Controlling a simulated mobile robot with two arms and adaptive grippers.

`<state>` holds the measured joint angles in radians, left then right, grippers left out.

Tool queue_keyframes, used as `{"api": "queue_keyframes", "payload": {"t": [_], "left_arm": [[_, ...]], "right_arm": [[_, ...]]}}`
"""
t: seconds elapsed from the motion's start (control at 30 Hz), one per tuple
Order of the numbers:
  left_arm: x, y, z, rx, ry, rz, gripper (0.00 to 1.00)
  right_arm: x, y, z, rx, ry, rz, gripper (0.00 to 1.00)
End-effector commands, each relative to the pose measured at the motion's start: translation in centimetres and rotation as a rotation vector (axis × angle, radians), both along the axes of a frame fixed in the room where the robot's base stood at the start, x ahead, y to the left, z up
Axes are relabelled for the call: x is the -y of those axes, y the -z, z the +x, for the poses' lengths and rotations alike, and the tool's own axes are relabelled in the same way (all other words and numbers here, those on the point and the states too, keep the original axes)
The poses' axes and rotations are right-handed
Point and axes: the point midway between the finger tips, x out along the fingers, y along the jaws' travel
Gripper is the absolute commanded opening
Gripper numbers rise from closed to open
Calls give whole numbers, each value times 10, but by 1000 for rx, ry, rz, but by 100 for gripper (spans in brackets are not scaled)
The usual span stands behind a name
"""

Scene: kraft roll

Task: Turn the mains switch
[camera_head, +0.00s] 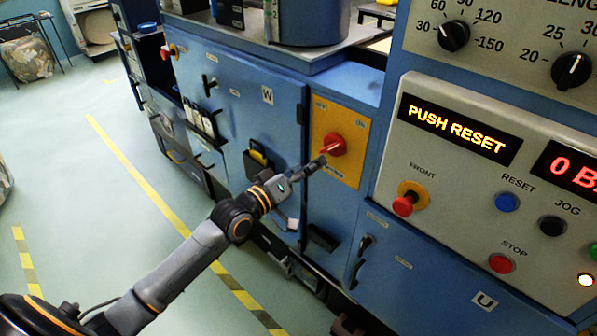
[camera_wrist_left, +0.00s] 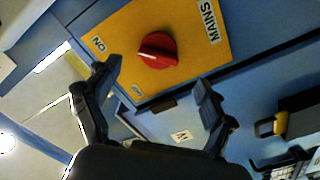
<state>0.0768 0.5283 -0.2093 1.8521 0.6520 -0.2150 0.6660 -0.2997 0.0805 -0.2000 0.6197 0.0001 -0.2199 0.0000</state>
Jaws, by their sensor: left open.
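The mains switch is a red rotary knob (camera_head: 333,144) on a yellow plate (camera_head: 351,112) on the blue cabinet front. In the left wrist view the red knob (camera_wrist_left: 157,50) sits on the yellow plate (camera_wrist_left: 190,75), which is marked MAINS, ON and apparently OFF. My left gripper (camera_head: 319,164) reaches toward the knob and partly overlaps it in the head view. In the left wrist view the fingers of my left gripper (camera_wrist_left: 158,84) are spread apart, with the knob ahead of the gap between them. Nothing is between the fingers. Contact with the knob cannot be told. My right gripper is out of view.
At right a control panel (camera_head: 449,206) carries a lit PUSH RESET display (camera_head: 455,128), a red FRONT knob (camera_head: 404,204), a blue RESET button (camera_head: 507,201) and a red STOP button (camera_head: 501,263). A cabinet door marked W (camera_head: 240,100) is left of the yellow plate. Open floor (camera_head: 150,150) lies at left.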

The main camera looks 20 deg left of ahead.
Motion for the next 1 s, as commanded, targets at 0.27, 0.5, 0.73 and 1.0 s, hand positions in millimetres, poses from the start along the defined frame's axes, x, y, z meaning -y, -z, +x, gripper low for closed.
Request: {"api": "queue_keyframes", "payload": {"t": [0.27, 0.5, 0.73, 1.0], "left_arm": [[-11, 0, -30, 1, 0, 2, 83], [-12, 0, -32, 0, 0, 1, 83], [-12, 0, -32, 0, 0, 1, 83], [-30, 67, -28, -93, -61, 81, 83]], "right_arm": [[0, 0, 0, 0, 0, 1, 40], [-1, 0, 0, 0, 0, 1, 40], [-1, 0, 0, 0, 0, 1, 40], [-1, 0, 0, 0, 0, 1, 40]]}}
